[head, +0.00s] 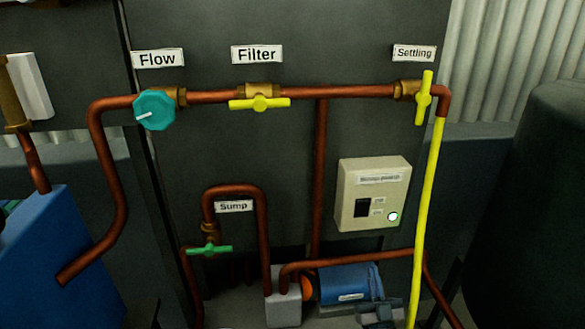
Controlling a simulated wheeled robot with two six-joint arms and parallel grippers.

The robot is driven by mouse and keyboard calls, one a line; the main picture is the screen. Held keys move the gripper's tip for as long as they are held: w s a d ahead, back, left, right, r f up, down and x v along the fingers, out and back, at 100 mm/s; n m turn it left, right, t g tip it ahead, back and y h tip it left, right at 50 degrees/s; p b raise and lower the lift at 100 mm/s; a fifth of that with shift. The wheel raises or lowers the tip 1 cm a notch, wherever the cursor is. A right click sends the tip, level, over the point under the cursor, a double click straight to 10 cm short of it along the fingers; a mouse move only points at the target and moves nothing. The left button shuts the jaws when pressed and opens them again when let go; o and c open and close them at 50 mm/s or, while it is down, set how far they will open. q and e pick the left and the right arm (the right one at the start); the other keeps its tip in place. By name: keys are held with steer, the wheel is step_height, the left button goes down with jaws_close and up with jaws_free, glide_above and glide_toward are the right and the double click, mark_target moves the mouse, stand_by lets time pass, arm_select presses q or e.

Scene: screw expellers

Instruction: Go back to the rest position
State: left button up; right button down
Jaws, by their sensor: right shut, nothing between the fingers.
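My right gripper (381,312) shows only in small part, as a dark grey shape at the bottom edge of the head view, in front of the blue motor (345,281). It is shut and holds nothing. It is well below the switch box (347,200) and apart from the valves. My left gripper is not in view.
A copper pipe (345,92) carries a teal Flow knob (155,111), a yellow Filter handle (260,104) lying horizontal and a yellow Settling handle (424,97) standing vertical. A green Sump handle (210,250) lies horizontal. A yellow pipe (429,210) runs down right. A blue tank (45,265) stands left.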

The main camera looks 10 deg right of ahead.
steer(key=s+a+f+n+g+y, duration=0.2)
steer(key=s+a+f+g, duration=0.1)
steer(key=s+f+g, duration=0.65)
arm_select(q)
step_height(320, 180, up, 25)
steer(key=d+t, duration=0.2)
arm_select(e)
steer(key=s+r+g+h, duration=0.1)
steer(key=s+g, duration=1.2)
steer(key=s, duration=0.8)
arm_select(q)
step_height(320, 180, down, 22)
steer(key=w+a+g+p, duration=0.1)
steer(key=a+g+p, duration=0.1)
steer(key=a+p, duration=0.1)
arm_select(e)
step_height(320, 180, down, 22)
steer(key=w+d+g, duration=0.1)
steer(key=w+d, duration=0.1)
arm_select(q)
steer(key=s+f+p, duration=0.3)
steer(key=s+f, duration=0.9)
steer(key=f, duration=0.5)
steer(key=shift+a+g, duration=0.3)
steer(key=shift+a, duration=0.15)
arm_select(e)
steer(key=s+d+f+m+g, duration=0.1)
steer(key=s+f, duration=1.2)
steer(key=f, duration=0.3)
steer(key=shift+d+f, duration=0.3)
